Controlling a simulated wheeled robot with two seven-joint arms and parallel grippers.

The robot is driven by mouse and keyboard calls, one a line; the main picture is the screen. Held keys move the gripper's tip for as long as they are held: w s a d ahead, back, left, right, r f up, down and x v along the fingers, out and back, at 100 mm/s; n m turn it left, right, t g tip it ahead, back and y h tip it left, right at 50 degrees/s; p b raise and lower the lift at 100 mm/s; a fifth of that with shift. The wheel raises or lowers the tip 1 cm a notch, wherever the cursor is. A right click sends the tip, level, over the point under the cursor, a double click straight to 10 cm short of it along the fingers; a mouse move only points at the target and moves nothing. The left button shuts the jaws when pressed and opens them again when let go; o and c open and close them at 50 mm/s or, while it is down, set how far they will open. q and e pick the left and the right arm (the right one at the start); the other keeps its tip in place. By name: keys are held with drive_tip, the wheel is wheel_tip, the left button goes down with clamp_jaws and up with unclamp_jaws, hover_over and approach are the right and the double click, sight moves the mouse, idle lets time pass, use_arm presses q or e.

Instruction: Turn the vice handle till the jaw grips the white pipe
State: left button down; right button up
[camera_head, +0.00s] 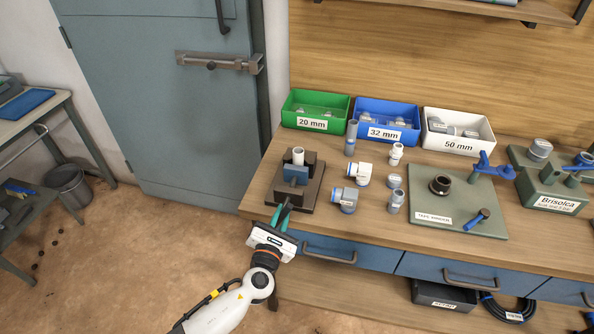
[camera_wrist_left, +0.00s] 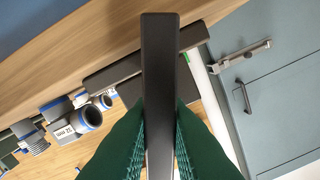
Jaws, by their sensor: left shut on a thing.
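The vice (camera_head: 309,196) stands at the left end of the bench, with a dark brown body and a blue jaw block (camera_head: 295,175). The white pipe (camera_head: 298,155) stands upright behind the blue block; whether the jaw touches it I cannot tell. My left gripper (camera_head: 281,216) is at the bench's front edge, its green fingers shut on the vice handle. In the left wrist view the handle is a long dark bar (camera_wrist_left: 160,60) between the green fingers (camera_wrist_left: 160,115). The pipe cannot be made out there. My right gripper is not in view.
Green (camera_head: 311,124), blue (camera_head: 384,134) and white (camera_head: 457,145) bins line the back. Loose fittings, such as a white elbow (camera_head: 359,174), stand right of the vice. A grey-green test plate (camera_head: 455,218) lies further right. A drawer handle (camera_head: 329,256) is below the bench front.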

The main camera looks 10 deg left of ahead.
use_arm(q)
drive_tip(key=shift+f+m, duration=0.1)
drive_tip(key=shift+m, duration=0.5)
drive_tip(key=shift+r+m+p, duration=0.2)
drive_tip(key=shift+m+p, duration=0.7)
drive_tip(key=shift+p, duration=0.1)
drive_tip(key=shift+f+m+p, duration=0.15)
drive_tip(key=shift+m+p, duration=0.35)
drive_tip(key=shift+m, duration=0.5)
drive_tip(key=c, duration=1.3)
unclamp_jaws()
drive_tip(key=shift+s, duration=0.15)
